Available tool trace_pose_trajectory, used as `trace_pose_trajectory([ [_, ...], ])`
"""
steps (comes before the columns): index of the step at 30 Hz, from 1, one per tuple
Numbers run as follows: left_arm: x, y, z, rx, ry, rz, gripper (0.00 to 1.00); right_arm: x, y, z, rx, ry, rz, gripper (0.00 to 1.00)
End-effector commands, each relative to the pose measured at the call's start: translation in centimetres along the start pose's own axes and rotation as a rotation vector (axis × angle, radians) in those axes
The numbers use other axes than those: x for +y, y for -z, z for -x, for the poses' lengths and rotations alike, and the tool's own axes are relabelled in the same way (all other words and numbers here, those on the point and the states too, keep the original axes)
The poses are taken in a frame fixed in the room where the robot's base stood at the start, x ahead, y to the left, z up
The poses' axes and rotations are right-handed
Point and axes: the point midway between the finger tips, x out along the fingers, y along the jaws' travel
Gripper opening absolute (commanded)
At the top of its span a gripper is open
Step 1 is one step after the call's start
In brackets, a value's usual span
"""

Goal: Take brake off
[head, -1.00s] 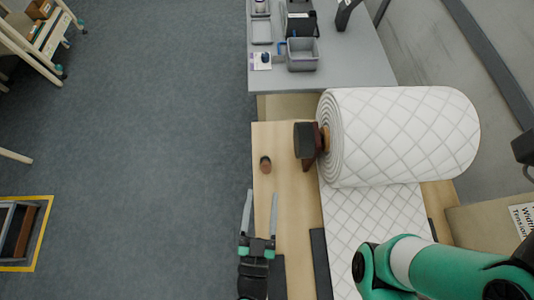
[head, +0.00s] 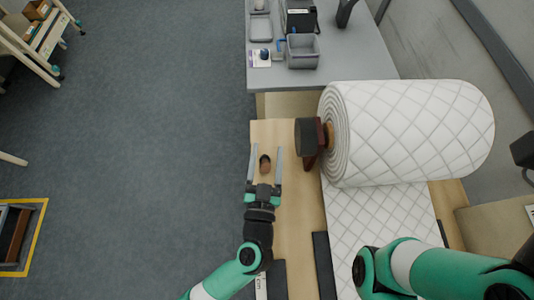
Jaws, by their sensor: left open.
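The white quilted wadding roll (head: 410,133) lies on its side at the right of the wooden table. A dark block on a reddish-brown bracket (head: 308,140) sits at the roll's left end, around its core. A short brown peg (head: 265,164) stands on the table left of it. My left gripper (head: 265,150) is open, with one finger on each side of the peg. I cannot tell whether the fingers touch it. The right gripper is out of view; only my right arm shows at the lower right.
The wooden table (head: 297,220) has bare room between the peg and the unrolled wadding (head: 380,220). A grey side table (head: 355,60) with a grey bin (head: 303,51) stands at the back. Floor lies open to the left.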

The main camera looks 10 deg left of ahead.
Motion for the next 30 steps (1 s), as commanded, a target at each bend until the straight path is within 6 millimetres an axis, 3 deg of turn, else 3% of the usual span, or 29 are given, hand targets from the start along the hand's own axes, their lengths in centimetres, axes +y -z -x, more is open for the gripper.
trace_pose_trajectory([
  [2, 0.0, 0.02, 0.02, 0.0, 0.0, 0.0, 0.62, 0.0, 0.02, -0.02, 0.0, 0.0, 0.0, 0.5],
  [12, -0.01, 0.02, 0.05, 0.0, 0.001, 0.0, 0.03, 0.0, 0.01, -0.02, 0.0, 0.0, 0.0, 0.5],
  [13, -0.01, 0.01, 0.05, 0.0, 0.001, 0.0, 0.0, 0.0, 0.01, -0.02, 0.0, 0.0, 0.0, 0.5],
  [30, -0.01, 0.02, 0.06, 0.0, 0.001, 0.0, 0.0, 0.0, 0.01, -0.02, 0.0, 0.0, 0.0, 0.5],
])
